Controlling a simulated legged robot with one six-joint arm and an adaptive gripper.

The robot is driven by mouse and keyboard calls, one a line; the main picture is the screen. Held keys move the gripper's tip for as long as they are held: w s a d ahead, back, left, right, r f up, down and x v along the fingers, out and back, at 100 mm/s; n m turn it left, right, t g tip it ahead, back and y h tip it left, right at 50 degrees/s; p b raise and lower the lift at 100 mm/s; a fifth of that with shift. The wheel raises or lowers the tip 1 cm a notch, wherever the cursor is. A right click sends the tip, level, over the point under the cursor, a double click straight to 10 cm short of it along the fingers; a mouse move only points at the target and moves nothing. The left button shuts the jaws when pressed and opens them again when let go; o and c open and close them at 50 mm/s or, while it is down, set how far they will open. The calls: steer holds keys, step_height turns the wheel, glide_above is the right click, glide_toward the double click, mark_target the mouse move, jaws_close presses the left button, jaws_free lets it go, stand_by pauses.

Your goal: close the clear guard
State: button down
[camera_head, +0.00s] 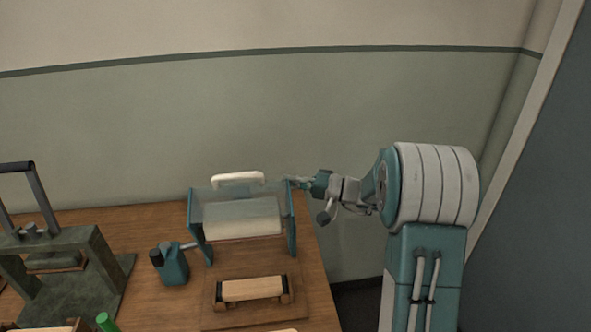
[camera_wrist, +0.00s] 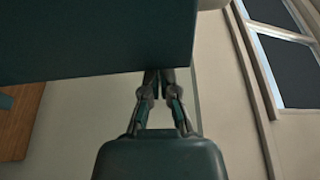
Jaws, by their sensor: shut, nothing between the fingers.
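The clear guard (camera_head: 240,193) is a see-through panel with a white handle (camera_head: 238,179) at its top. It spans two teal side plates (camera_head: 292,222) of a machine on the wooden table, and a white roller (camera_head: 242,218) shows through and below it. My gripper (camera_head: 290,183) is shut and empty at the upper right corner of the machine, by the top of the right side plate. In the wrist view my gripper (camera_wrist: 160,74) has its fingertips together at the lower edge of a dark teal panel (camera_wrist: 95,40). I cannot tell whether they touch it.
A teal motor box (camera_head: 172,264) sits left of the machine. A wooden block (camera_head: 252,289) lies in a holder in front. A dark press frame (camera_head: 60,250) stands at the left, with a green cylinder (camera_head: 105,322) near the front. Right of the table (camera_head: 318,290) is open floor.

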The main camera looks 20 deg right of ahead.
mark_target(288, 198)
steer(key=s, duration=0.1)
steer(key=s+a, duration=0.1)
steer(key=s, duration=0.1)
steer(key=s+a+f, duration=0.1)
steer(key=shift+s+f, duration=0.1)
steer(key=shift+s, duration=0.1)
steer(key=s+a+f+n, duration=0.1)
steer(key=s+f, duration=0.9)
steer(key=f, duration=0.3)
steer(key=shift+s+a+f+n+y, duration=0.15)
steer(key=shift+s+a+n+y, duration=0.05)
steer(key=shift+a+n+y, duration=0.1)
steer(key=shift+d, duration=0.15)
steer(key=r+v, duration=0.1)
steer(key=v, duration=1)
steer(key=shift+d, duration=0.5)
steer(key=shift+f, duration=0.1)
